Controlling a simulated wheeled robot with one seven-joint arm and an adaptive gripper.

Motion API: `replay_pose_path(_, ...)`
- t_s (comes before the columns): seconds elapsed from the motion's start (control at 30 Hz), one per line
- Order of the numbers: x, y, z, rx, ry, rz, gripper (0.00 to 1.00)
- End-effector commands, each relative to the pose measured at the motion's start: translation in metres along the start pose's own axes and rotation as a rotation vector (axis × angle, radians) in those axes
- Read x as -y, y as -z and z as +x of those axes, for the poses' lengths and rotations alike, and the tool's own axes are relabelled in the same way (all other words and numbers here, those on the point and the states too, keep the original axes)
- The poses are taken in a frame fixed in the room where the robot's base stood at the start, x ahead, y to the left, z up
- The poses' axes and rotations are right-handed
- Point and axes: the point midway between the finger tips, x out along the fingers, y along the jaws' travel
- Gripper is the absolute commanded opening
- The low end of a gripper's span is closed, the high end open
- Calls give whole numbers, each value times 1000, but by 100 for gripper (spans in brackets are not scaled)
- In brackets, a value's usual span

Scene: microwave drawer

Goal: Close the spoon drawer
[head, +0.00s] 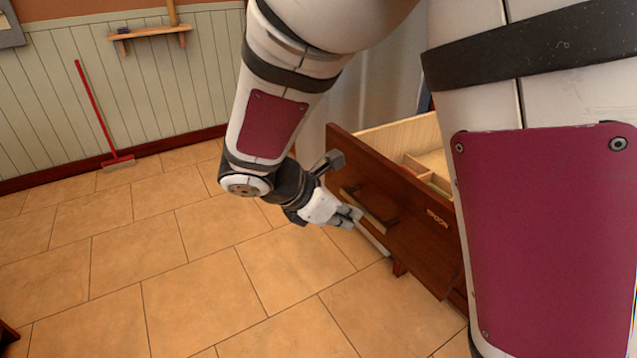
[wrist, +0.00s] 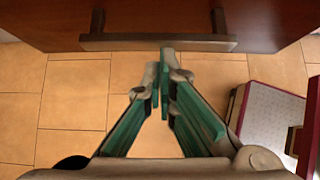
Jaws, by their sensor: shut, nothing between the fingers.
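The spoon drawer (head: 405,225) stands open in the head view, a dark reddish wood front with "SPOON" lettering and a light wood interior (head: 428,135). Its bar handle (head: 366,208) is on the front face. My gripper (head: 352,215) is shut and empty, in front of the drawer by the handle. In the wrist view the fingertips (wrist: 160,65) point at the handle (wrist: 158,42), just below its bar. I cannot tell whether they touch it. My arm hides the right part of the drawer and cabinet.
The tiled floor (head: 200,290) is clear to the left and in front. A red broom (head: 97,115) leans on the panelled wall at the back left, near a small wooden shelf (head: 150,33). A maroon and pale box-like thing (wrist: 272,120) lies at right in the wrist view.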

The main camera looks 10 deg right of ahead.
Motion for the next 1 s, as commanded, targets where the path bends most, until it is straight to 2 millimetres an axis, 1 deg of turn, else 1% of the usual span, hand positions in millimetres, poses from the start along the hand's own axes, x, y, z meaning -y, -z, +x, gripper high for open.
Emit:
replay_pose_path(0.17,2,-19,18,2,6,3,0)
replay_pose_path(0.27,2,-35,33,3,7,4,0)
replay_pose_path(1.0,3,-181,179,3,7,5,0)
